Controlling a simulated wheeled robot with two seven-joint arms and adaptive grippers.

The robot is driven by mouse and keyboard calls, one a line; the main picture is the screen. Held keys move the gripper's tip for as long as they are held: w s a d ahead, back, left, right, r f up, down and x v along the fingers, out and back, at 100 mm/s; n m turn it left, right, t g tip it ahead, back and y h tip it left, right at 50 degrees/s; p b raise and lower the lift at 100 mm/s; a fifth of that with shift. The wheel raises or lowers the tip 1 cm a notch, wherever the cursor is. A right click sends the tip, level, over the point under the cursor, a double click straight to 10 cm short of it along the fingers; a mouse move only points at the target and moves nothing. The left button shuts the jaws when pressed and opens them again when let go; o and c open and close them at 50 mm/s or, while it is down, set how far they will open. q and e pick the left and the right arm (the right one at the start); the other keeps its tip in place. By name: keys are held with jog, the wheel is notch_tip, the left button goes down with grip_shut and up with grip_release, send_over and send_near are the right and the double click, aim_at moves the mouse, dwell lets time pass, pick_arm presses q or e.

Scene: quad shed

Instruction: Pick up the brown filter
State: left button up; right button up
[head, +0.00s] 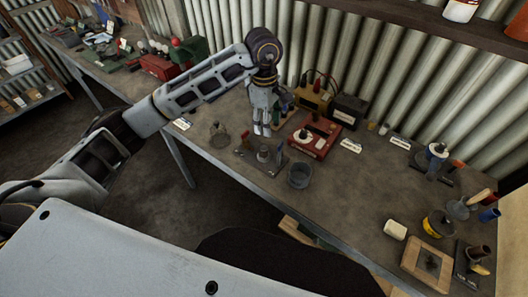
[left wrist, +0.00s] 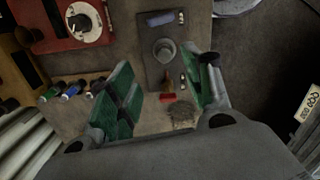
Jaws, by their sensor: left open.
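My left gripper (head: 262,130) hangs fingers down over the bench, beside the red box. In the left wrist view its green-padded fingers (left wrist: 163,98) are apart with nothing gripped. A small brown piece (left wrist: 166,83) and a red piece (left wrist: 168,98) appear between the fingers, below them. Left of the fingers is a row of small cylinders (left wrist: 72,90) with green, blue and brownish ends. I cannot tell for certain which brown item is the filter. My right gripper is not in view.
A dark plate (head: 262,158) with small parts, a metal cup (head: 300,174) and a wire basket (head: 219,135) stand near the front edge. A red box (head: 313,136) and a dark box (head: 347,111) stand behind. Bench right of the cup is fairly clear.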

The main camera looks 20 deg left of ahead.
aim_at(264, 147)
pick_arm(q)
jog(key=shift+w+a+r+y, duration=0.1)
jog(key=shift+a+y, duration=0.05)
jog(key=shift+a, duration=0.25)
jog(key=shift+w+a+r+y, duration=0.1)
jog(key=shift+a+y, duration=0.05)
jog(key=shift+a, duration=0.25)
jog(key=shift+f, duration=0.1)
jog(key=shift+f+p, duration=0.7)
jog(key=shift+f, duration=3.5)
jog(key=shift+s+d+f, duration=0.1)
jog(key=shift+f, duration=0.05)
jog(key=shift+s+d+f+p, duration=0.1)
jog(key=shift+f+p, duration=0.25)
jog(key=shift+f, duration=0.25)
jog(key=shift+s+d+f+p, duration=0.1)
jog(key=shift+f+p, duration=0.2)
jog(key=shift+f, duration=0.25)
jog(key=shift+f+p, duration=0.3)
jog(key=shift+f, duration=1)
